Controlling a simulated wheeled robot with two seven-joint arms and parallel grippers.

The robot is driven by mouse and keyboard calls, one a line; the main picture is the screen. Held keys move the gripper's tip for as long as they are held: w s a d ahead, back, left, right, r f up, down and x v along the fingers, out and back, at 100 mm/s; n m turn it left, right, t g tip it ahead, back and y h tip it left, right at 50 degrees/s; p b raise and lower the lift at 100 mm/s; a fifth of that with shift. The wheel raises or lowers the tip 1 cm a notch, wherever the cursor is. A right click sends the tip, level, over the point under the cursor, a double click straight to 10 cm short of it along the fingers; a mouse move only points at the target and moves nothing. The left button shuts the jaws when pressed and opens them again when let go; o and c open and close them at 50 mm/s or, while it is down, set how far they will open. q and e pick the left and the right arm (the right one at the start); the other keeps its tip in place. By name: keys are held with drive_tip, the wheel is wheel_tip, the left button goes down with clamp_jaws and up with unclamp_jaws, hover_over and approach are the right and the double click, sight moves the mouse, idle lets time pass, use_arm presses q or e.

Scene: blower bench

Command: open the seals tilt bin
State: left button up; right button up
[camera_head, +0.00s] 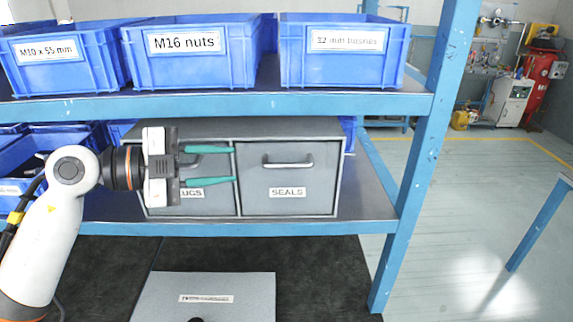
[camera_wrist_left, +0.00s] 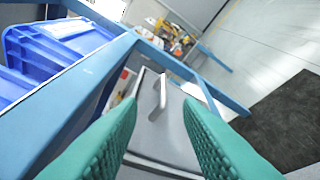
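The seals tilt bin (camera_head: 288,178) is a grey box front with a horizontal bar handle (camera_head: 288,163) and a SEALS label. It sits shut on the lower shelf, right of a matching bin whose label is partly hidden. My left gripper (camera_head: 236,165) comes from the left with its green fingers apart and empty, pointing right across the neighbouring bin's front. Its tips are near the divide between the bins, left of the seals handle. In the left wrist view a bar handle (camera_wrist_left: 160,92) appears between the open fingers, beyond their tips. My right gripper is not in view.
Blue bins, including M16 nuts (camera_head: 190,70), line the upper shelf, whose blue front edge (camera_head: 220,106) runs above the grey bins. A blue rack post (camera_head: 412,175) stands right of the seals bin. A grey panel (camera_head: 205,300) lies below. Open floor extends right.

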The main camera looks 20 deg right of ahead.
sight(281, 165)
use_arm(q)
drive_tip(key=d+p, duration=0.1)
drive_tip(key=d, duration=0.2)
drive_tip(key=d+f+p, duration=0.1)
drive_tip(key=d, duration=0.3)
drive_tip(key=d+f+p, duration=0.1)
drive_tip(key=d, duration=0.2)
drive_tip(key=shift+w+d+f+p, duration=0.2)
drive_tip(key=shift+w+d+p, duration=0.1)
drive_tip(key=shift+p, duration=0.1)
drive_tip(key=shift+d+f, duration=0.2)
drive_tip(key=shift+d, duration=0.25)
clamp_jaws()
